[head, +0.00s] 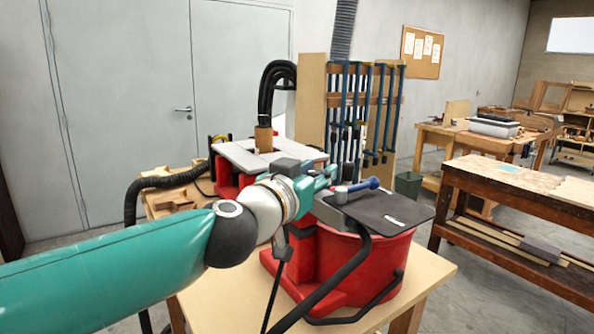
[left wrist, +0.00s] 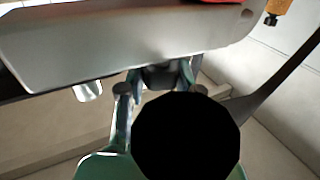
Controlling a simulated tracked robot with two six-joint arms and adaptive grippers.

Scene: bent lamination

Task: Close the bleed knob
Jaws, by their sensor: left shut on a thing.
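My left gripper (head: 326,178) reaches in from the left to the near left edge of the black lid on the red pot (head: 365,262). In the left wrist view the fingers (left wrist: 160,88) are shut on a small dark part (left wrist: 160,74), seemingly the bleed knob, just beneath the edge of a pale grey panel (left wrist: 110,40). The knob is mostly hidden by the fingers and the panel, so its turn position cannot be told. A blue-handled lever (head: 358,186) lies on top of the lid. My right gripper is in neither view.
The red pot stands on a wooden bench (head: 430,280) with black hoses (head: 330,285) around its front. A grey-topped red machine (head: 245,158) and a clamp rack (head: 312,100) stand behind.

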